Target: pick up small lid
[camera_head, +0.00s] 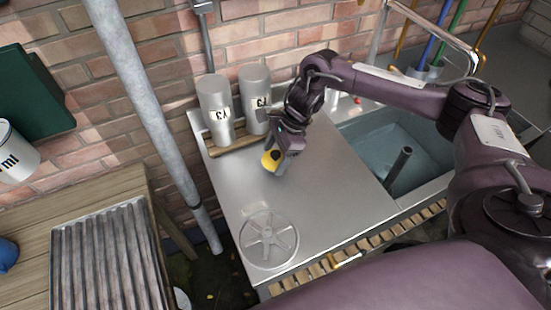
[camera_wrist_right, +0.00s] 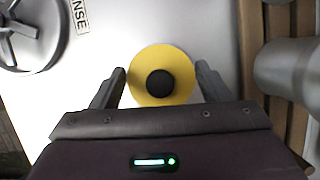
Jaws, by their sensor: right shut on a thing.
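The small lid (camera_head: 268,161) is a yellow disc with a dark round knob. In the head view it is tilted at the fingers of my right gripper (camera_head: 279,165), over the metal counter beside the sink. In the right wrist view the lid (camera_wrist_right: 181,75) lies between the two dark fingers of my right gripper (camera_wrist_right: 162,85), its knob facing the camera. The right gripper is shut on the lid. Whether the lid touches the counter is hard to tell. My left gripper is not in view.
Two metal canisters (camera_head: 214,106) stand on a wooden slat at the counter's back. A spoked metal wheel (camera_head: 269,240) lies at the front left of the counter (camera_head: 330,205). The sink (camera_head: 415,165) is to the right. A pipe (camera_head: 150,110) stands left of the counter.

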